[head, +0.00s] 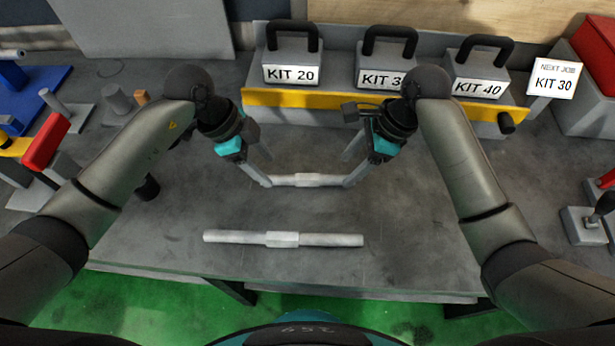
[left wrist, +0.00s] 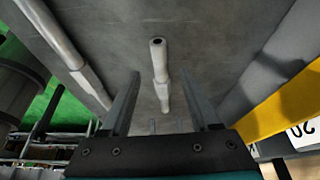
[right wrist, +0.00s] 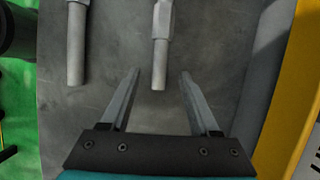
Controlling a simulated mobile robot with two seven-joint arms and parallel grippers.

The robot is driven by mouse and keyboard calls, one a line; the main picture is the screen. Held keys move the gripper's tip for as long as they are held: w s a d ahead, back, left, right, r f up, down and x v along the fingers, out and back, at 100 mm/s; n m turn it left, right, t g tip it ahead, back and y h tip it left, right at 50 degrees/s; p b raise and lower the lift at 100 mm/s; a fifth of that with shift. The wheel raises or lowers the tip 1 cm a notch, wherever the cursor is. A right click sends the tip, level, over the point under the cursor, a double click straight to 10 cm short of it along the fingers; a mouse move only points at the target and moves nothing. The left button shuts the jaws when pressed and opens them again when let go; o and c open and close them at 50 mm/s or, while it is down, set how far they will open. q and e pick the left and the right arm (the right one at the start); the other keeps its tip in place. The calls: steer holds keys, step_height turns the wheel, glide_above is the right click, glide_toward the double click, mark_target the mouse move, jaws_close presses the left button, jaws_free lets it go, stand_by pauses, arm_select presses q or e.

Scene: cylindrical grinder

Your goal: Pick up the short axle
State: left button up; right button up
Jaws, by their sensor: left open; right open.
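The short axle (head: 308,180), a light grey metal rod with a thicker middle, lies across the bench between my two grippers. My left gripper (head: 266,171) is open at its left end; my right gripper (head: 347,171) is open at its right end. In the left wrist view the axle (left wrist: 160,70) runs between the spread fingers. In the right wrist view the axle's end (right wrist: 160,65) shows between the fingertips. I cannot tell whether the fingers are down level with it. A longer axle (head: 283,239) lies nearer the bench's front edge.
Behind stand blocks with black handles, marked KIT 20 (head: 291,60), KIT 30 (head: 384,68) and KIT 40 (head: 476,76), on a yellow-edged rack (head: 300,99). A NEXT JOB KIT 30 sign (head: 554,78) stands right. Fixtures with red parts (head: 46,141) stand left. The bench around the axles is clear.

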mark_target(339, 177)
arm_select(q)
steer(key=shift+x, duration=2.15)
arm_select(e)
steer(key=shift+x, duration=2.15)
arm_select(q)
jaws_close()
arm_select(e)
jaws_close()
arm_select(q)
steer(key=shift+r, duration=0.1)
arm_select(e)
steer(key=shift+r, duration=0.1)
